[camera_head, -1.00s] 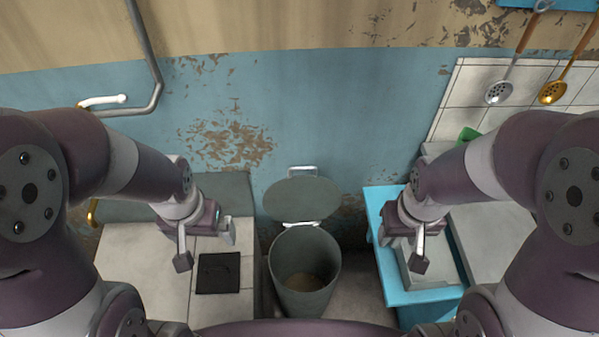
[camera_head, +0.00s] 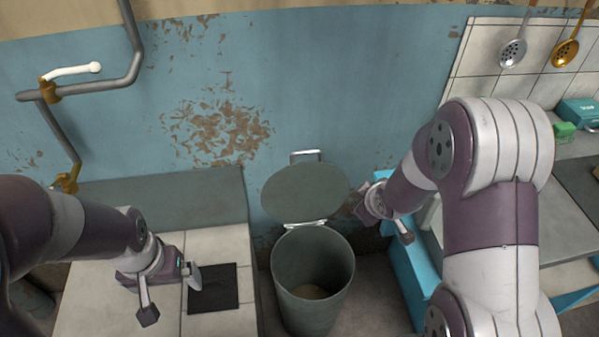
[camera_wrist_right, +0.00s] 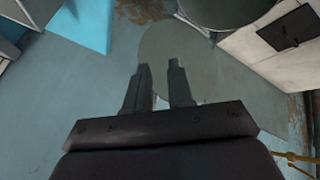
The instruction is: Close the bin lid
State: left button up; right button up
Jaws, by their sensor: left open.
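The grey bin (camera_head: 313,314) stands on the floor at the centre of the head view. Its round lid (camera_head: 305,190) is hinged at the back rim and stands open, tilted back near the wall. In the right wrist view the lid (camera_wrist_right: 215,75) is partly hidden behind my fingers. My right gripper (camera_head: 385,222) is just right of the lid, its fingers apart and empty; they also show in the right wrist view (camera_wrist_right: 160,72). I cannot tell whether it touches the lid. My left gripper (camera_head: 170,296) is open and empty over the tiled counter, left of the bin.
A black square plate (camera_head: 212,289) lies on the tiled counter (camera_head: 82,308) left of the bin. A blue stand (camera_head: 408,280) is close on the right of the bin. A pipe (camera_head: 131,50) runs along the wall at the upper left.

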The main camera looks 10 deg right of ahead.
jog(key=w+a+f+n+t+y+b, duration=0.1)
jog(key=w+f+n+t+b, duration=0.15)
jog(key=w+f+n, duration=0.2)
jog(key=n+t+y, duration=0.5)
jog(key=n, duration=0.5)
send_near(309, 153)
jog(key=shift+m, duration=0.25)
jog(key=b+x, duration=0.1)
jog(key=x, duration=1)
jog(key=shift+w+f, duration=0.1)
jog(key=shift+f, duration=0.05)
pick_arm(q)
notch_tip(309, 153, down, 7)
jog(key=shift+d, duration=0.15)
pick_arm(e)
jog(key=shift+w+a+f, duration=0.1)
jog(key=shift+w+a, duration=0.15)
jog(key=shift+w, duration=0.35)
grip_shut()
